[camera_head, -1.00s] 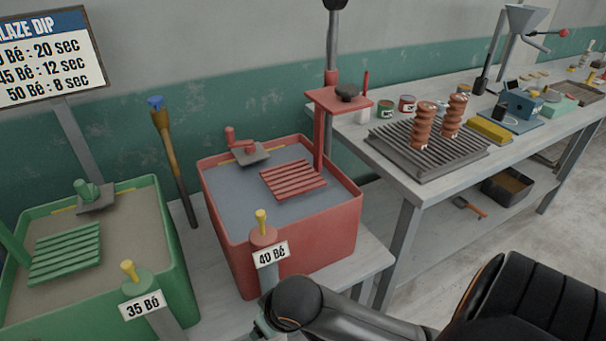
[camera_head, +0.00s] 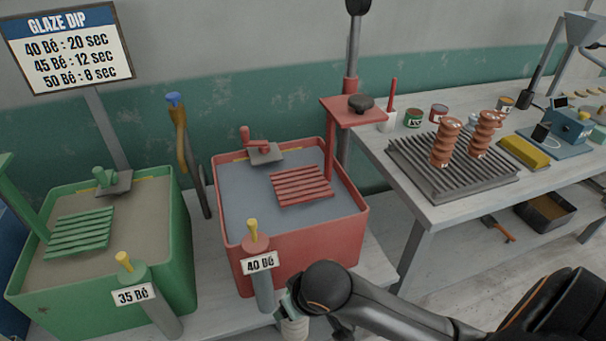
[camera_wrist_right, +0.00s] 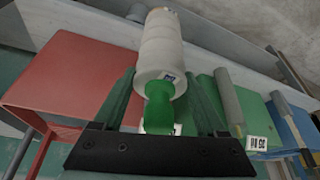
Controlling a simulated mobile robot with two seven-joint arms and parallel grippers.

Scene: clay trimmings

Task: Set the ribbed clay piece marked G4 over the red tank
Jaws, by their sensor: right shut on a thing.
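The red tank (camera_head: 303,253) holds grey-blue liquid, with a red slatted rack (camera_head: 301,186) at its top and a 40 Bé tag (camera_head: 260,263) in front. My right gripper (camera_head: 288,304) is low in front of this tank, outside its front wall. It is shut on a pale ribbed clay piece (camera_head: 295,328), whose lower part is cut off by the picture edge. In the wrist view the right gripper (camera_wrist_right: 162,100) has the white ribbed piece (camera_wrist_right: 160,45) at its fingers, with a small label too small to read. A green part shows between the fingers. My left gripper is out of view.
A green tank (camera_head: 165,262) tagged 35 Bé stands left of the red one. A red post with a platform (camera_head: 352,110) rises at the red tank's back right. Two brown ribbed pieces (camera_head: 446,143) stand on a grey ridged rack (camera_head: 408,172) on the right table.

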